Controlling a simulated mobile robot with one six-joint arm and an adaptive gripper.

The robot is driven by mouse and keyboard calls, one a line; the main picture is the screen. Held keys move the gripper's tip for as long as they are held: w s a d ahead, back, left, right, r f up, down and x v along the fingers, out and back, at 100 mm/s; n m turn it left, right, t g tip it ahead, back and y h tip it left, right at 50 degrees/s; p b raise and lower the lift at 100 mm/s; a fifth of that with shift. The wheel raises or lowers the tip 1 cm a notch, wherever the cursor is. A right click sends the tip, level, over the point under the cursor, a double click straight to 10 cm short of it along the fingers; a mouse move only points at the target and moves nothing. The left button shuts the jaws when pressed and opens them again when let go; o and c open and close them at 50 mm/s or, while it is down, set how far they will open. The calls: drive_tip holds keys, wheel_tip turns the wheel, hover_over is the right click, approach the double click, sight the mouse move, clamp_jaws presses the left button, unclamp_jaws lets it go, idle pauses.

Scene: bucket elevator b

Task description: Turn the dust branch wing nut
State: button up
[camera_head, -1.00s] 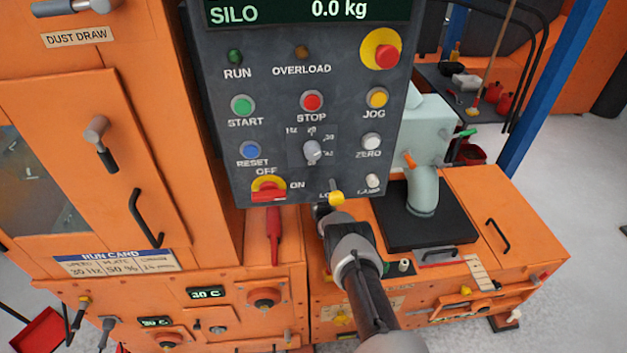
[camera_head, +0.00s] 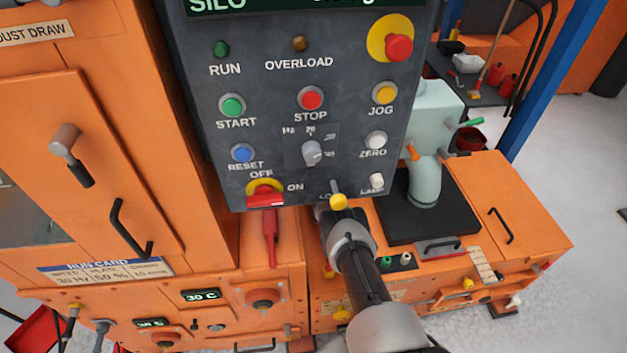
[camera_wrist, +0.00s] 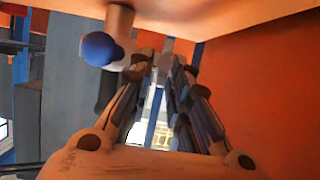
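My gripper (camera_wrist: 163,72) shows in the wrist view, under an orange overhang. Its two fingers run up toward each other with a narrow gap between the tips. Small grey shapes show at the tips; I cannot tell whether they are held or lie beyond. A blue ball knob (camera_wrist: 101,48) on a tan stem is just left of the fingertips. I cannot make out the dust branch wing nut for certain in either view. In the head view my arm reaches up to the lower edge of the control panel (camera_head: 220,135), and my gripper is hidden.
The panel hangs close above my arm. A red handle (camera_head: 270,235) hangs left of it. The orange cabinet (camera_head: 75,150) stands at left. At right a pale green pipe elbow (camera_head: 425,180) stands on a black plate (camera_head: 455,225). Grey floor is clear at far right.

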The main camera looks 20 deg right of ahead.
clamp_jaws()
drive_tip(key=shift+w+a+n+h, duration=0.15)
drive_tip(key=shift+a+n+h, duration=0.15)
drive_tip(key=shift+n+h, duration=0.5)
drive_tip(key=shift+o, duration=1.6)
unclamp_jaws()
